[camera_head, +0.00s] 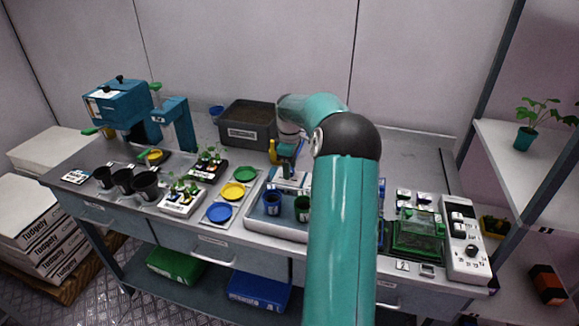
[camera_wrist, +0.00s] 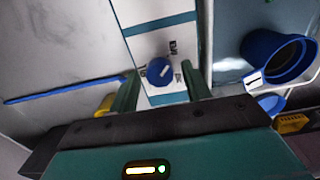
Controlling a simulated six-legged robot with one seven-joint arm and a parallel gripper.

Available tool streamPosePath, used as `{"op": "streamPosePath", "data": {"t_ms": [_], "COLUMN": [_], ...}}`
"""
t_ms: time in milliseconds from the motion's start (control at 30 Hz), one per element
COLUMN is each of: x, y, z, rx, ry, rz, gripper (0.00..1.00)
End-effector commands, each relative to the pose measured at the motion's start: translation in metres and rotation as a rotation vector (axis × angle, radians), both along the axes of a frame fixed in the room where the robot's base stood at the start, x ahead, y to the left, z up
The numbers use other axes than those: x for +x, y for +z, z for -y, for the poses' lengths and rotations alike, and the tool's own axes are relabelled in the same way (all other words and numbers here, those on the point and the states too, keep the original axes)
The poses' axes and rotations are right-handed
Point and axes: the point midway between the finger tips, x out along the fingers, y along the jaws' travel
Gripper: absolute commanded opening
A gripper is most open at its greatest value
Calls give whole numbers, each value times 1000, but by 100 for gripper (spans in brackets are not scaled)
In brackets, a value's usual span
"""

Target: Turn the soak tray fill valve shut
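In the wrist view a round blue knob (camera_wrist: 159,71) with a pale mark sits on a white panel with teal stripes (camera_wrist: 150,15); it looks like the fill valve. Small dark markings are printed beside it. The two green fingers of my gripper (camera_wrist: 162,88) stand apart, one on each side of the knob, with clear gaps. Whether they reach its height is unclear. In the head view my gripper (camera_head: 286,168) points down at the back of the pale soak tray (camera_head: 256,222). The knob cannot be made out there, and my arm covers the tray's right part.
The blue pot is also close at right in the wrist view (camera_wrist: 280,57). A brown-filled bin (camera_head: 247,128) is behind. Coloured dishes (camera_head: 233,191) lie left, a control panel (camera_head: 463,240) right.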

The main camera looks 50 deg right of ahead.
Motion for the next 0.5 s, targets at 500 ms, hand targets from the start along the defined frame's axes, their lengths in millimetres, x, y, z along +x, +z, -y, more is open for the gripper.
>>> {"op": "streamPosePath", "data": {"t_ms": [500], "x": [0], "y": [1], "z": [0], "rx": [0], "ry": [-24], "rz": [0], "gripper": [7]}}
